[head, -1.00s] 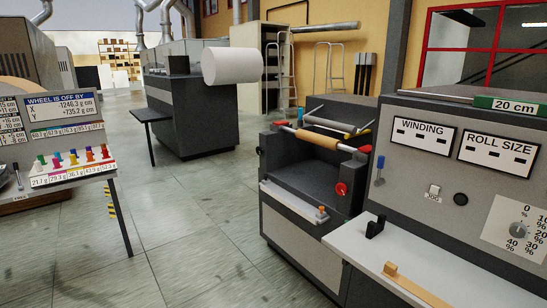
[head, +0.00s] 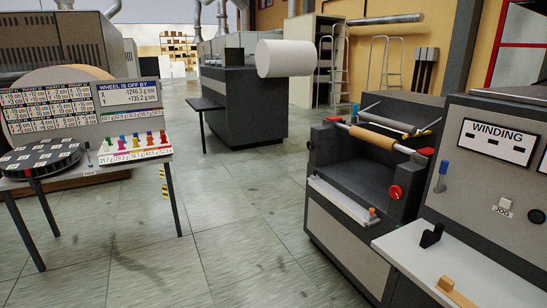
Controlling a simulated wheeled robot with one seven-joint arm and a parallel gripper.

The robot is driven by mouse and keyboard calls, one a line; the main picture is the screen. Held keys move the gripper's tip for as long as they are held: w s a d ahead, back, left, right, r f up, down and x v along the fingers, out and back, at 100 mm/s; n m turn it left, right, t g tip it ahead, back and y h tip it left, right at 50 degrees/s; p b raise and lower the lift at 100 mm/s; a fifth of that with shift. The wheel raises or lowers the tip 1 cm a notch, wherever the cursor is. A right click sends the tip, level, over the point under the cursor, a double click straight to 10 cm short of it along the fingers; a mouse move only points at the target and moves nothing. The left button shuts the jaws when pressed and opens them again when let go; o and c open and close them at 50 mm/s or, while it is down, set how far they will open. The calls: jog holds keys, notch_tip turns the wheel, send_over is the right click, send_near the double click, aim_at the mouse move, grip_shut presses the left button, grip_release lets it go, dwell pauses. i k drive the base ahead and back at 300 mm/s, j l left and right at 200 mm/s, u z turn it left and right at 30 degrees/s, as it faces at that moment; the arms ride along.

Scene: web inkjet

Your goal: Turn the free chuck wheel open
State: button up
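A small round red wheel (head: 396,192) sits on the inner right side of the dark winding machine (head: 362,170); it looks like the chuck wheel, but I cannot tell its turned position. Above it a tan core (head: 379,138) lies across the machine between a red end piece (head: 334,119) at the left and a red end piece (head: 424,152) at the right. My gripper is not in view.
A white-topped counter (head: 450,245) with a black block (head: 432,235) and a wooden piece (head: 456,291) stands at the right. A weights table (head: 84,171) stands at the left. A big white roll (head: 286,58) is farther back. The tiled floor between is clear.

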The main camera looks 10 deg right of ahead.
aim_at(310, 145)
jog(key=i+u, duration=0.45)
jog(key=i, duration=1.05)
jog(key=i+z, duration=0.15)
jog(key=i, duration=0.45)
jog(key=i+j+z, duration=0.1)
jog(key=i, duration=0.5)
jog(key=i+j+z, duration=0.15)
jog(key=i+j, duration=0.15)
jog(key=i, duration=0.3)
jog(key=i+j+z, duration=0.2)
jog(key=i+z, duration=0.15)
jog(key=i+j+z, duration=0.3)
jog(key=i, duration=0.25)
